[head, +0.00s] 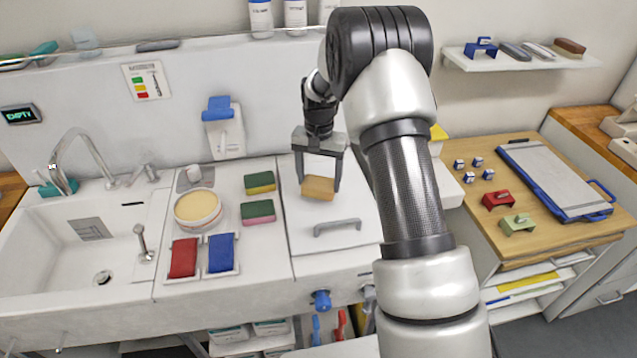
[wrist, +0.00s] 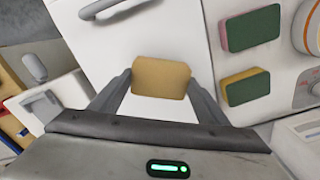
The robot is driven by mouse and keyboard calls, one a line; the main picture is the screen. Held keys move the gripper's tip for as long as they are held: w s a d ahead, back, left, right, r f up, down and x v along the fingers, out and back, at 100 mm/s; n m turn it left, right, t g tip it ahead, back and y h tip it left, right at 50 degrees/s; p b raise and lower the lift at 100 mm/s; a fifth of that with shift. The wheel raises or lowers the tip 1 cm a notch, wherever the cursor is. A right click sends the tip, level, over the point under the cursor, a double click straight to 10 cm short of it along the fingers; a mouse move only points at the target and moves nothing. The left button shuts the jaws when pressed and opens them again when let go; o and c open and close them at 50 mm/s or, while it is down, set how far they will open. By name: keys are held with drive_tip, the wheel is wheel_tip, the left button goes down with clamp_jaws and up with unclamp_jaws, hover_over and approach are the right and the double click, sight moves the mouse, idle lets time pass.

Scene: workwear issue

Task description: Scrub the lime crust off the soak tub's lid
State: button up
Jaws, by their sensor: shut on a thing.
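The soak tub's lid (head: 355,200) is a white flat panel with a grey bar handle (head: 337,228) near its front edge. It also shows in the wrist view (wrist: 135,40), with the handle at the top. My gripper (head: 319,184) is over the back part of the lid, behind the handle, pointing down. It is shut on a tan block (head: 318,189), which sits between the fingertips in the wrist view (wrist: 160,78). I cannot tell whether the block touches the lid. No lime crust stands out; the block and fingers hide part of the lid.
Left of the lid lie a yellow-green sponge (head: 259,182), a pink-green sponge (head: 257,212), a round tub of pale paste (head: 198,207), a red cloth (head: 184,258) and a blue cloth (head: 221,253). A sink (head: 60,255) is further left. My arm hides the lid's right side.

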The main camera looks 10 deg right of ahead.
drive_tip(key=shift+s+d+r, duration=0.15)
drive_tip(key=shift+d+r, duration=0.05)
drive_tip(key=shift+r, duration=0.35)
drive_tip(key=shift+r+p, duration=1.35)
drive_tip(key=shift+r, duration=1)
